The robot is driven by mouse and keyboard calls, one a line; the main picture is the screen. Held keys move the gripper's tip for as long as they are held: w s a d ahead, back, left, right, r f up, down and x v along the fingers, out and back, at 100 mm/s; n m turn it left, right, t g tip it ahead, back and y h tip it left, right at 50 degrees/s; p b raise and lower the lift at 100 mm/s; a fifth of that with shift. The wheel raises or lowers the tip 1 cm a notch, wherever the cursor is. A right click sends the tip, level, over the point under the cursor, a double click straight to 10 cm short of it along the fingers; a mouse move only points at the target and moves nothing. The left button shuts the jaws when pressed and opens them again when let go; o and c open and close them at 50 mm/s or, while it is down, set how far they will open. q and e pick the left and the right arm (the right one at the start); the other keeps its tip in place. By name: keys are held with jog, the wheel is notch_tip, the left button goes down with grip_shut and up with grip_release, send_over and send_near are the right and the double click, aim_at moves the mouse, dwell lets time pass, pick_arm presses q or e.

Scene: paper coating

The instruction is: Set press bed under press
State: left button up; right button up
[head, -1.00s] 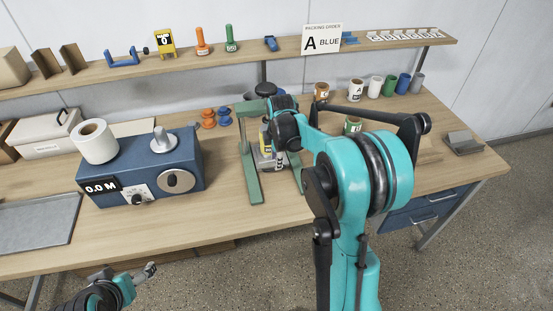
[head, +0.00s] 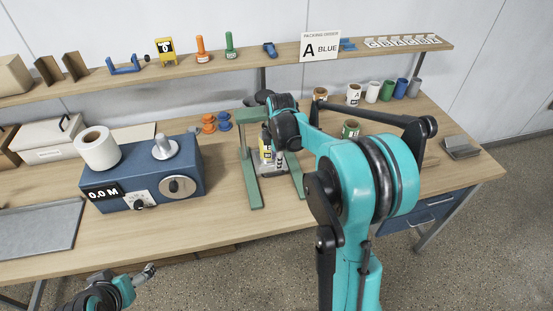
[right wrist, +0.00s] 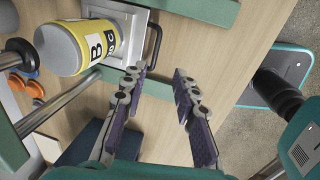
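The green press frame (head: 250,178) stands on the table, partly hidden by my right arm. The press bed (right wrist: 145,22) is a grey plate with a dark handle on its near edge, and it lies by the green frame bars. A yellow can labelled B (right wrist: 78,47) sits over the bed; it also shows between the press legs in the head view (head: 265,143). My right gripper (right wrist: 160,78) is open and empty, its fingers just short of the handle and apart from it. My left gripper (head: 148,271) is low at the table's front; its finger opening is unclear.
A blue meter box (head: 145,178) with a white roll stands left of the press. A grey tray (head: 40,230) lies at the far left. Several cans (head: 372,92) line the back right. The front table strip between box and press is fairly clear.

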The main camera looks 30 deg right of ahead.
notch_tip(320, 180, up, 12)
jog(key=s, duration=0.2)
jog(key=shift+a+f, duration=0.2)
jog(key=shift+a, duration=0.05)
jog(key=shift+f, duration=0.1)
